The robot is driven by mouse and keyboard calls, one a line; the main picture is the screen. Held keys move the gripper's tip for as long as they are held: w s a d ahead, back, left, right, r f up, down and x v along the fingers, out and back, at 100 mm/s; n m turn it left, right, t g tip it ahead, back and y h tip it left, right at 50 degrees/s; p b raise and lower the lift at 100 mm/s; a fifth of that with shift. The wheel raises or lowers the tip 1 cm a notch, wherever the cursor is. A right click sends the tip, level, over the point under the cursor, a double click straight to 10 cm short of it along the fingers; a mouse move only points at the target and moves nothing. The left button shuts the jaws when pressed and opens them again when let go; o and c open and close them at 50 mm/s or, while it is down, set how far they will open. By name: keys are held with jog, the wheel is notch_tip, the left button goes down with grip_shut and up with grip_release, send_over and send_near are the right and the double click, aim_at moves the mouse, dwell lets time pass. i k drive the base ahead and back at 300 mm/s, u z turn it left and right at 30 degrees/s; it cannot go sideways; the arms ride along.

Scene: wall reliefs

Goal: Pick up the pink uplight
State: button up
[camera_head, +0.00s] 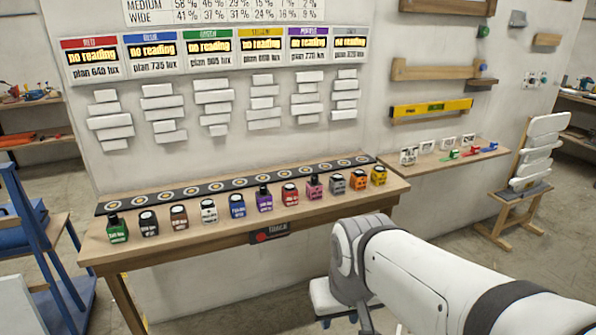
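The pink uplight (314,188) is a small squarish block with a dark top. It stands upright in a row of similar coloured uplights on the wooden bench (105,247) against the wall. A red one stands on its left and a grey one on its right. My white arm reaches in from the bottom right, in front of the bench's right end and apart from the pink uplight. Its lower end runs out of the picture at the bottom, and I cannot make out my gripper's fingers.
A black strip with round marks (226,187) lies behind the row. A small shelf (436,160) holds little items to the right, beside a wooden stand (512,213) with white slabs. A blue frame (30,232) stands at the left. White wall reliefs (214,103) hang above the bench.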

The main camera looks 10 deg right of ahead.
aim_at(314, 188)
jog(key=z, duration=0.3)
jog(key=i, duration=1.6)
jog(key=u, duration=0.4)
jog(key=k, duration=0.75)
jog(key=u, duration=0.2)
jog(key=i, duration=0.75)
